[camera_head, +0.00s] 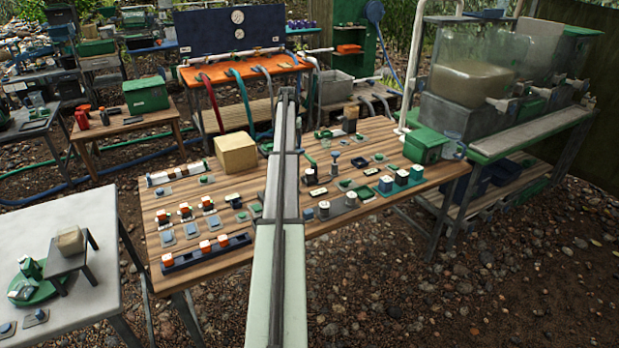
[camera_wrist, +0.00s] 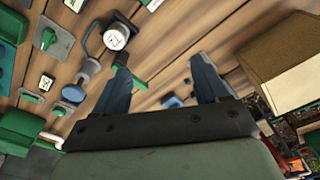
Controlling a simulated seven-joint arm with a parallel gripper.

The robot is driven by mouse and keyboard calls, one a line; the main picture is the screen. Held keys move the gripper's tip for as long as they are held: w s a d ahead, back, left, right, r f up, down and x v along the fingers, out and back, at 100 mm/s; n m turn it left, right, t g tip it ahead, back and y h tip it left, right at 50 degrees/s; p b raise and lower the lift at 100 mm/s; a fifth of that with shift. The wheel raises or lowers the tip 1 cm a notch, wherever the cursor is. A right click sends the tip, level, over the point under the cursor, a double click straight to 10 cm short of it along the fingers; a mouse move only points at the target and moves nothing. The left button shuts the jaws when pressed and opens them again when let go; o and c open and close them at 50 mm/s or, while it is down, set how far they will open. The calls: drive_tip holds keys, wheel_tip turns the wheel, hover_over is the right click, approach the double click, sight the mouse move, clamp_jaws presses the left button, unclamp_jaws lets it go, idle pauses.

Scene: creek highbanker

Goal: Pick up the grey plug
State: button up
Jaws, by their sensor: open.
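My gripper (camera_wrist: 159,62) is open in the wrist view, its two dark fingers apart above the wooden table, with nothing held between them. A small blue piece (camera_wrist: 172,101) lies on the table, low in the gap between the fingers. I cannot tell for sure which piece is the grey plug. A small grey-blue round piece (camera_wrist: 74,93) left of the fingers may be it. A white-topped round piece (camera_wrist: 115,38) stands just beyond the left finger. In the head view the gripper is not clearly visible; my arm covers the table's middle.
The wooden table (camera_head: 185,252) holds many small fittings. A cardboard box (camera_head: 236,154) stands at its back left and shows right of the fingers in the wrist view (camera_wrist: 290,62). A green bin (camera_head: 425,146) stands at the right end. A white table (camera_head: 95,225) is at left.

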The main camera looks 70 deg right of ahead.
drive_tip(key=m, duration=0.1)
hover_over(310, 171)
drive_tip(key=shift+y, duration=0.4)
wheel_tip(310, 171, down, 8)
drive_tip(key=shift+w+r, duration=0.1)
drive_tip(key=shift+w, duration=0.05)
drive_tip(key=shift+a+f, duration=0.15)
drive_tip(key=shift+f, duration=2.45)
drive_tip(key=shift+c, duration=0.2)
drive_tip(key=c, duration=1.1)
drive_tip(key=shift+c, duration=0.2)
